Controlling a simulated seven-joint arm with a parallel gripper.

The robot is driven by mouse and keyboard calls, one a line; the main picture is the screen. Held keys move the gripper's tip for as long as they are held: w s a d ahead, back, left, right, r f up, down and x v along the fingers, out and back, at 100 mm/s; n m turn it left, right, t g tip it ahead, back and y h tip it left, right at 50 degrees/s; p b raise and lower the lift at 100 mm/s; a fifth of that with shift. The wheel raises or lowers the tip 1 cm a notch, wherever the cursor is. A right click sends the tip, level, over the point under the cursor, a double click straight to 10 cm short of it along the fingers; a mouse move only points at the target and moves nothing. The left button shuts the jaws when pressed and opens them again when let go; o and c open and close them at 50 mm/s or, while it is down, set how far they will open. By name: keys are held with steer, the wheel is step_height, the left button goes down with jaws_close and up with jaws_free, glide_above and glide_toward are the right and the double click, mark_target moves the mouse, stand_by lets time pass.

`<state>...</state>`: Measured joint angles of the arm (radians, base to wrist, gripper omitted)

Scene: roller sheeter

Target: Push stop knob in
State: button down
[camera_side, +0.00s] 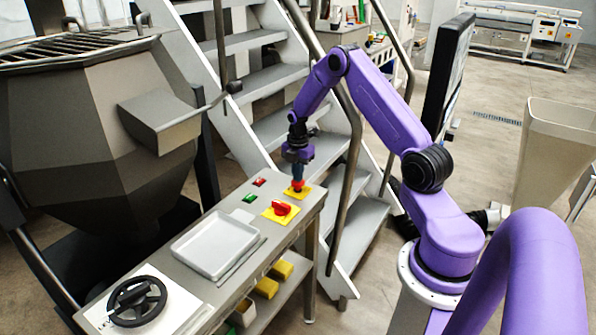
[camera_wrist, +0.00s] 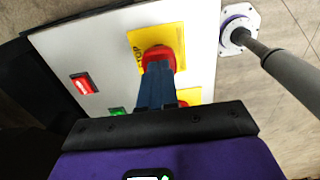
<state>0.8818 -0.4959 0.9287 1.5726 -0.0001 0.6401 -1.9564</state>
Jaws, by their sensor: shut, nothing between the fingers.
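The stop knob (camera_wrist: 159,55) is red and sits on a yellow plate (camera_wrist: 141,42) marked STOP, seen in the wrist view. In the side view the yellow plate (camera_side: 298,193) lies at the far right end of the grey panel, with the red knob (camera_side: 297,185) on it. My gripper (camera_side: 298,178) points straight down over the knob, its blue fingers together and empty. In the wrist view my gripper's fingertips (camera_wrist: 157,68) overlap the near side of the knob. I cannot tell whether they touch it. The fingers hide part of the knob.
A red rotary switch (camera_side: 281,208) on a second yellow plate lies nearby. A red button (camera_side: 259,182) and a green button (camera_side: 250,198) are beside it. A white tray (camera_side: 179,251) and a black handwheel (camera_side: 137,301) are farther along. A stair rail (camera_side: 345,190) stands close on the right.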

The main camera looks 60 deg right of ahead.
steer(key=shift+s+a+f, duration=0.1)
steer(key=shift+f, duration=0.95)
step_height(320, 180, up, 15)
steer(key=shift+r, duration=0.1)
